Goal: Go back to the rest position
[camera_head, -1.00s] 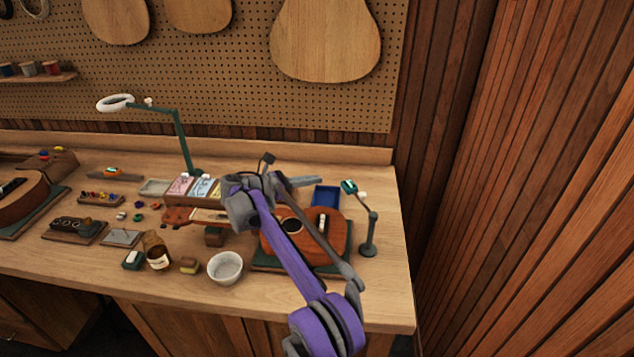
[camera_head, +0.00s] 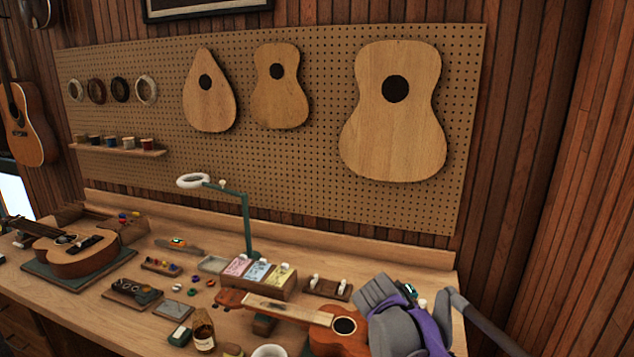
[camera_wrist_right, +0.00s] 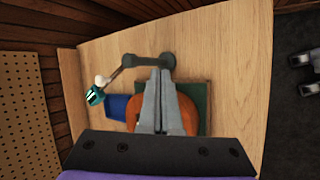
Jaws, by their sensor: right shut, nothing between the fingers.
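My right gripper (camera_head: 376,290) is raised in front of the right end of the workbench in the head view, with its purple and grey arm at the lower right. In the wrist view its two grey fingers (camera_wrist_right: 160,75) are together, with nothing held. They point over an orange-brown ukulele body (camera_wrist_right: 184,110) on a green mat and hide part of it. In the head view this ukulele (camera_head: 325,340) lies with its neck to the left; my gripper and arm cover its right part. My left gripper is not seen.
A jointed stand (camera_wrist_right: 130,62) with a teal clip and a blue tray (camera_wrist_right: 117,107) are close to the right gripper. A green lamp (camera_head: 247,225), card box (camera_head: 285,290), bottle (camera_head: 204,331) and white bowl (camera_head: 270,351) stand left of it. Another ukulele (camera_head: 80,252) lies far left.

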